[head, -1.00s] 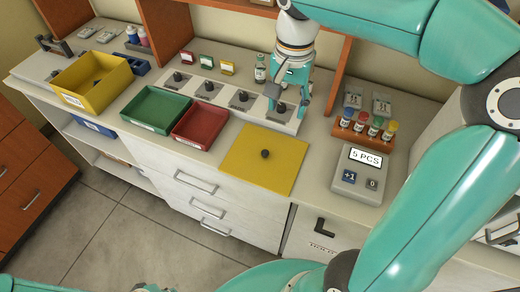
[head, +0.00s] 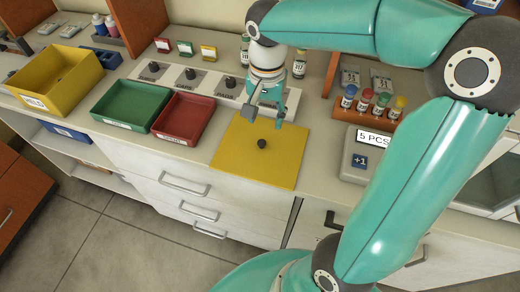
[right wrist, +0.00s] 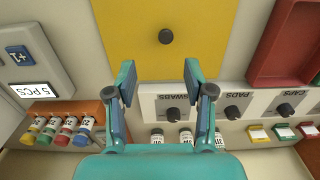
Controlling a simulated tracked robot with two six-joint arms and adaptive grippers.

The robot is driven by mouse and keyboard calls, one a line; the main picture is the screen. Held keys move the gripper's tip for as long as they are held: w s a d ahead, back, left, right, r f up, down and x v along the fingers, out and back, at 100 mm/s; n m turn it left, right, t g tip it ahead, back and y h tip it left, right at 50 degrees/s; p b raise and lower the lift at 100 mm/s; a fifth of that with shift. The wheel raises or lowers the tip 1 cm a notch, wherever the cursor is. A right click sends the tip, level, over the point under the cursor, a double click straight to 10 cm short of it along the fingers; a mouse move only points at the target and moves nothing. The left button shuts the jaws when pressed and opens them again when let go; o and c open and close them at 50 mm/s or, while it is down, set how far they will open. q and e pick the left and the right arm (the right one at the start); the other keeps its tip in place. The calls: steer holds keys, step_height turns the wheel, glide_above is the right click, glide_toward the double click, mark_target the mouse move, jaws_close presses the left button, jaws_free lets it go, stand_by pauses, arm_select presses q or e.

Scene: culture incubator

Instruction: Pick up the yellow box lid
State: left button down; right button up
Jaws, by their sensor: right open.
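The yellow box lid (head: 240,160) is a flat square plate with a dark round knob (head: 262,143) at its middle. It lies flat on the counter, right of the red tray. My right gripper (head: 264,118) is open and empty above the lid's back edge, pointing down, apart from the knob. In the right wrist view the lid (right wrist: 195,50) and its knob (right wrist: 166,36) lie beyond the open fingertips (right wrist: 160,75). The yellow box (head: 62,78) stands open at the far left of the counter. My left gripper is not in view.
A green tray (head: 101,112) and a red tray (head: 159,132) sit left of the lid. Behind is a white panel (head: 205,98) with several dark knobs. A counter device reading 5 PCS (head: 352,172) and a vial rack (head: 340,109) stand to the right.

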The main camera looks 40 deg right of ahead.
glide_above(262, 143)
steer(key=f, duration=0.4)
steer(key=shift+s+d+f, duration=0.25)
steer(key=shift+f, duration=0.15)
steer(key=shift+w+a+f, duration=0.1)
steer(key=shift+w+f, duration=0.05)
steer(key=shift+f, duration=1.2)
steer(key=shift+w+a+f, duration=0.1)
steer(key=shift+f, duration=1.2)
jaws_close()
